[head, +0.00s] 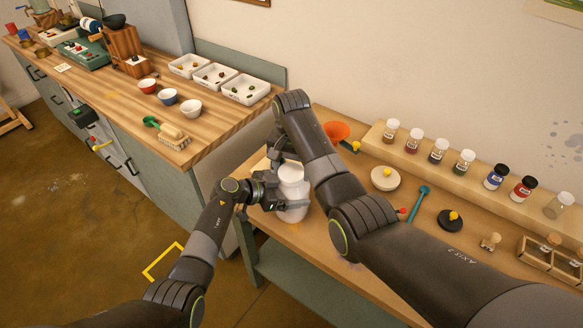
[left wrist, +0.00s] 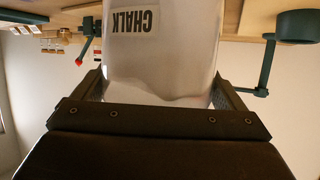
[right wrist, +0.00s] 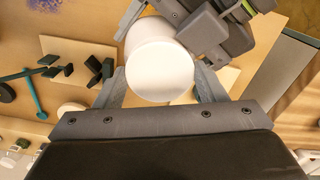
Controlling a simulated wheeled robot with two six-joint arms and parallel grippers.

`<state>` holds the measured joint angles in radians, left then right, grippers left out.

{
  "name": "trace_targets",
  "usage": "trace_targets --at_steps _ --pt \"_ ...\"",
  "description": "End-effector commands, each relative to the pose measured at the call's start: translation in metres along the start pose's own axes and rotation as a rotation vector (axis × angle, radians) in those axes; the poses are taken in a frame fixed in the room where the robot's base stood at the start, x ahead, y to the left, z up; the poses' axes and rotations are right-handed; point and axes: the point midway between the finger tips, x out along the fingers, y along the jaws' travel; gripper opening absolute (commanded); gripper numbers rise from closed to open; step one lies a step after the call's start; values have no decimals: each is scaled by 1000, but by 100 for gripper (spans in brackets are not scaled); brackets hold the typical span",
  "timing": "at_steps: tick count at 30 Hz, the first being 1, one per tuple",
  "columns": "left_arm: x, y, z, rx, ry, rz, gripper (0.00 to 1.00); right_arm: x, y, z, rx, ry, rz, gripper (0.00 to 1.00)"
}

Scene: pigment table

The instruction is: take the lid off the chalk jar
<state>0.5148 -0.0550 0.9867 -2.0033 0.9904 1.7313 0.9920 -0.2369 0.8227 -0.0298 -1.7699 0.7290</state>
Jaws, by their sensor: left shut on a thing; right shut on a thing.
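The chalk jar (head: 293,190) is white and upright near the left end of the front table. Its CHALK label (left wrist: 135,18) shows in the left wrist view. My left gripper (head: 290,203) is shut on the jar's body from the left. My right gripper (head: 287,162) comes down from above. In the right wrist view a round white lid (right wrist: 160,70) lies between its fingers, and it is shut on this lid. Part of the white jar (right wrist: 146,33) shows behind the lid. I cannot tell whether lid and jar touch.
Several pigment jars stand on a raised shelf (head: 410,150) behind. A wooden counter (head: 215,120) is at left.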

Motion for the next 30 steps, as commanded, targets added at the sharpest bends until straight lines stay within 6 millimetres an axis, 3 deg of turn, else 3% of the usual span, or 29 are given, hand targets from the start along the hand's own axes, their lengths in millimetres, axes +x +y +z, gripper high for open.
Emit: trace_targets --at_steps 7,8,12,21,30 --pt "0 0 0 0 -1 1 28 -1 0 0 -2 2 -1 37" --pt "0 0 0 0 -1 1 28 -1 0 0 -2 2 -1 68" --pt "0 0 0 0 -1 1 28 -1 0 0 -1 2 -1 86" --pt "0 0 0 0 -1 1 28 -3 0 0 0 2 -1 86" --pt "0 0 0 0 -1 1 28 -40 0 -1 0 3 -2 86"
